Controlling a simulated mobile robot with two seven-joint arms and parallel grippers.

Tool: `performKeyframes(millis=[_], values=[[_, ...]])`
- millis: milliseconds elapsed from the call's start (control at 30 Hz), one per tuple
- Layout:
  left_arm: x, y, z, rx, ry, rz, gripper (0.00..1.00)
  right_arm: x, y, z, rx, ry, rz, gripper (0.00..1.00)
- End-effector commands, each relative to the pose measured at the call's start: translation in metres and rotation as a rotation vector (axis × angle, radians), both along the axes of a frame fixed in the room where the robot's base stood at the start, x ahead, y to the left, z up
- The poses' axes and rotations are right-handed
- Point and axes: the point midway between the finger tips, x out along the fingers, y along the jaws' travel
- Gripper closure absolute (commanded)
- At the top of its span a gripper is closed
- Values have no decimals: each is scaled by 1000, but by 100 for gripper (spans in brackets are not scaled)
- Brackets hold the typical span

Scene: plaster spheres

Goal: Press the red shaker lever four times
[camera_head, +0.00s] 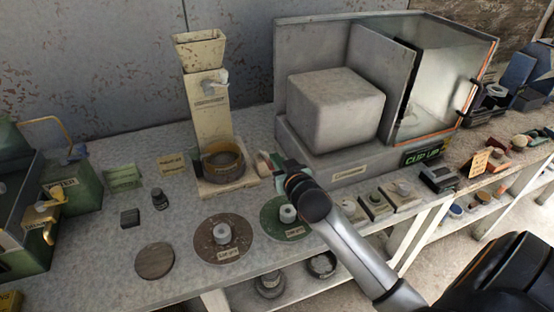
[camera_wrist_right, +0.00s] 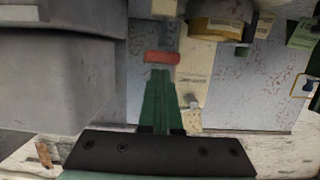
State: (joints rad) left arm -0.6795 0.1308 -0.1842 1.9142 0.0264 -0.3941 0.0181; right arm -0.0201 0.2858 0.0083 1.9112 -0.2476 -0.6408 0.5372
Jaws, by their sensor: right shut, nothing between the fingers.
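The red lever (camera_wrist_right: 162,57) shows in the right wrist view as a short red bar just beyond my fingertips. I cannot tell whether the fingers touch it. In the head view my arm largely hides that spot. My right gripper (camera_head: 278,163) reaches in from the lower right, beside the front left corner of the grey machine (camera_head: 345,160) that carries a pale block. Its green fingers also show in the wrist view (camera_wrist_right: 159,78), shut together with nothing between them. My left gripper is not in view.
A beige hopper stand (camera_head: 207,115) with a round bowl (camera_head: 222,163) stands left of my gripper. Round discs (camera_head: 223,257) with small weights lie in front. Small blocks (camera_head: 403,190) line the bench's front right. A green machine (camera_head: 75,185) stands at far left.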

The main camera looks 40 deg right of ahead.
Motion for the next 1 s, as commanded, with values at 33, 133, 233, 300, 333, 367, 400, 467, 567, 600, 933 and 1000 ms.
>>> performKeyframes(millis=[33,133,233,300,333,367,400,467,567,600,933,1000], values=[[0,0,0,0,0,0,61,0,0,-1,0,1,0,100],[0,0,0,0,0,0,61,0,0,-2,0,0,0,100],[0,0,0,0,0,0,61,0,0,-2,0,0,0,100],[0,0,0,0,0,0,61,0,0,-2,0,0,0,100],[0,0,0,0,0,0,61,0,0,-2,0,0,0,100],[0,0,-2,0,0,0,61,0,0,-3,0,-1,0,100],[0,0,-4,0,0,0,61,0,0,-5,0,-5,0,100],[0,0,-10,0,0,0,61,0,1,-9,-2,-17,0,100],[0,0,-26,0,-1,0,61,0,1,-17,-7,-49,0,100],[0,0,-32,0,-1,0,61,0,1,-21,-12,-64,0,100],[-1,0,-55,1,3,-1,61,-11,3,-57,-24,-110,-2,100],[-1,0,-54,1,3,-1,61,-12,3,-59,-25,-109,-1,100]])
